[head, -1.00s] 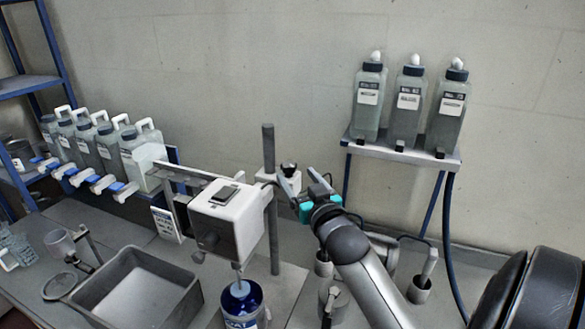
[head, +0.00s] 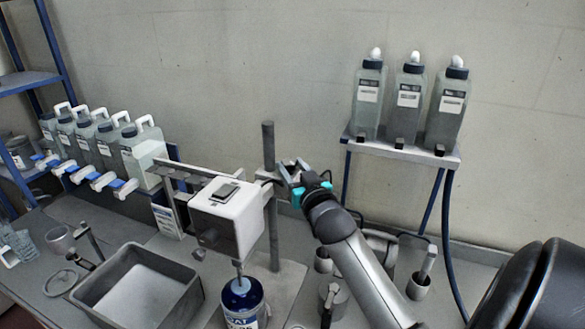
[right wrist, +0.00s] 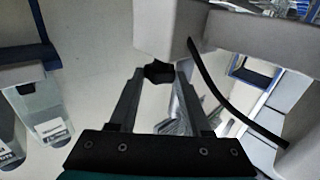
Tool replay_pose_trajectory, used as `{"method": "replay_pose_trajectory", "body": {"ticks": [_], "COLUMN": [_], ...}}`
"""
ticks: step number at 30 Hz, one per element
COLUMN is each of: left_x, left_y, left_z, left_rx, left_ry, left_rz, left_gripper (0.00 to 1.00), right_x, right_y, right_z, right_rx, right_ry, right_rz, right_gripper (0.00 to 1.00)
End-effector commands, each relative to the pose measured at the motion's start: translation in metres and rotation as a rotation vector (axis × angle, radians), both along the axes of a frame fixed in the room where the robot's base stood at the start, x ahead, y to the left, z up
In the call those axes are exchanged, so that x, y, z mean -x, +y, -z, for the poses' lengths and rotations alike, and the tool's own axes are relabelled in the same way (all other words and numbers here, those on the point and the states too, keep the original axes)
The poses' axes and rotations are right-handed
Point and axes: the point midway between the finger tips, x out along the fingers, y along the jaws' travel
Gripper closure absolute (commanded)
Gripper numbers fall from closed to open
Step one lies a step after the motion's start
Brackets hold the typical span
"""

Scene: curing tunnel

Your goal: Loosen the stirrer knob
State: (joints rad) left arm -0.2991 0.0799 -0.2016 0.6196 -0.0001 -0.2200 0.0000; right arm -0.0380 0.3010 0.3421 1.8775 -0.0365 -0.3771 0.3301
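The stirrer is a white box-shaped head (head: 228,218) on an upright grey post (head: 268,146), with its shaft going down into a blue container (head: 242,299). The dark knob (right wrist: 158,72) shows in the right wrist view, below a pale grey block, between my right fingertips. My right gripper (head: 291,171) is at the post, just right of the stirrer head. Its fingers are apart, one on each side of the knob; I cannot tell whether they touch it. In the head view the knob is hard to separate from the dark fingers. My left gripper is not in view.
A grey tray (head: 187,304) and a row of jugs (head: 112,148) stand to the left. Three bottles (head: 408,98) stand on a wall shelf (head: 404,153) at the upper right. Small pots (head: 419,288) stand beside my right arm. A black cable (right wrist: 225,95) curves right of the knob.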

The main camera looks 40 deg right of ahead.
Motion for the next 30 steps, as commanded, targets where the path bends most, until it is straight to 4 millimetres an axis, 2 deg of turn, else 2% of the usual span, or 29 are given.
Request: {"method": "replay_pose_trajectory", "body": {"ticks": [2,12,23,30], "left_x": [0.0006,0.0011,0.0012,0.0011], "left_y": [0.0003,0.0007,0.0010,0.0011], "left_z": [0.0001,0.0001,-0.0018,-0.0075], "left_rx": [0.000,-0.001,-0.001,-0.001], "left_ry": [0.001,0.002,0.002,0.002], "left_rz": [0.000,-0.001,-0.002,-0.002], "left_gripper": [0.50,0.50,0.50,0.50], "right_x": [0.0001,0.0002,0.0000,0.0002], "right_y": [0.0000,0.0002,-0.0004,-0.0026], "right_z": [0.0001,0.0002,-0.0002,-0.0008], "right_rx": [0.000,0.000,0.003,0.010], "right_ry": [0.000,0.000,0.000,0.003], "right_rz": [0.000,0.000,-0.022,-0.103], "right_gripper": [0.62,1.00,1.00,1.00]}}
